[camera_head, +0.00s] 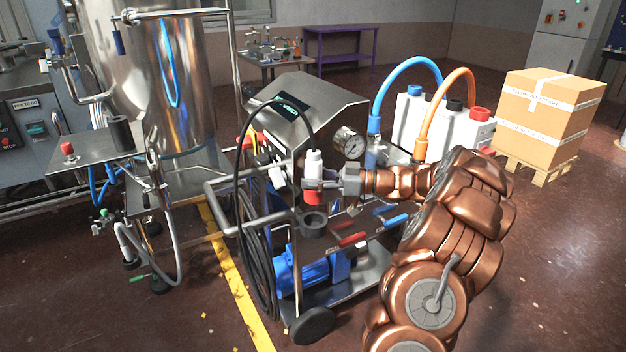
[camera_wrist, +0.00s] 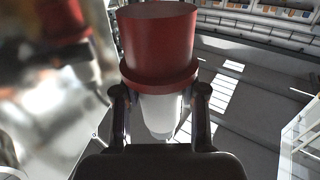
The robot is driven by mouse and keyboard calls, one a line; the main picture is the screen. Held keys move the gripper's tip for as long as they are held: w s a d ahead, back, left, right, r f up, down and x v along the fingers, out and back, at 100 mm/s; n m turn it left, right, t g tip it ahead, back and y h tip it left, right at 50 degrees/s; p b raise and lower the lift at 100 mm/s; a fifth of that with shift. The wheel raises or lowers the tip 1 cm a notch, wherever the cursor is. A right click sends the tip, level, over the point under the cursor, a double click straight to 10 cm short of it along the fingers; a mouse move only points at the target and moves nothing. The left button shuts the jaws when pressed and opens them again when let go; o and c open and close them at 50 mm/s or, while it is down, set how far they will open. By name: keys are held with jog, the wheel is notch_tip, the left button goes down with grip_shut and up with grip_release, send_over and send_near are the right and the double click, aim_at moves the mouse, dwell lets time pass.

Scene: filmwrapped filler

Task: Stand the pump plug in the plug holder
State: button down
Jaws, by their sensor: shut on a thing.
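The pump plug (camera_head: 314,163) has a white body, a red lower end and a black cable arching from its top. My gripper (camera_head: 325,185) is shut on it from the right and holds it roughly upright in the air. In the wrist view, the plug's red end (camera_wrist: 158,45) and white body (camera_wrist: 160,115) show between the fingers (camera_wrist: 160,96). A dark round cup (camera_head: 313,224) on the trolley frame, which looks like the plug holder, stands just below the red end. A small gap shows between them. The cup's inside is mostly hidden.
The steel pump trolley (camera_head: 345,105) carries a pressure gauge (camera_head: 349,143), a blue motor (camera_head: 302,272) and red and blue handles (camera_head: 352,239) close to the arm. The black cable (camera_head: 245,200) hangs at the left. White canisters (camera_head: 455,130) with hoses stand behind.

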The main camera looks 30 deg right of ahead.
jog(key=shift+f+b, duration=0.2)
jog(key=shift+b, duration=0.8)
jog(key=shift+f+b, duration=4.55)
jog(key=shift+b, duration=1.1)
jog(key=shift+f+b, duration=0.4)
jog(key=shift+b, duration=0.6)
jog(key=c, duration=0.6)
grip_release()
jog(key=shift+o, duration=0.2)
jog(key=v, duration=1.2)
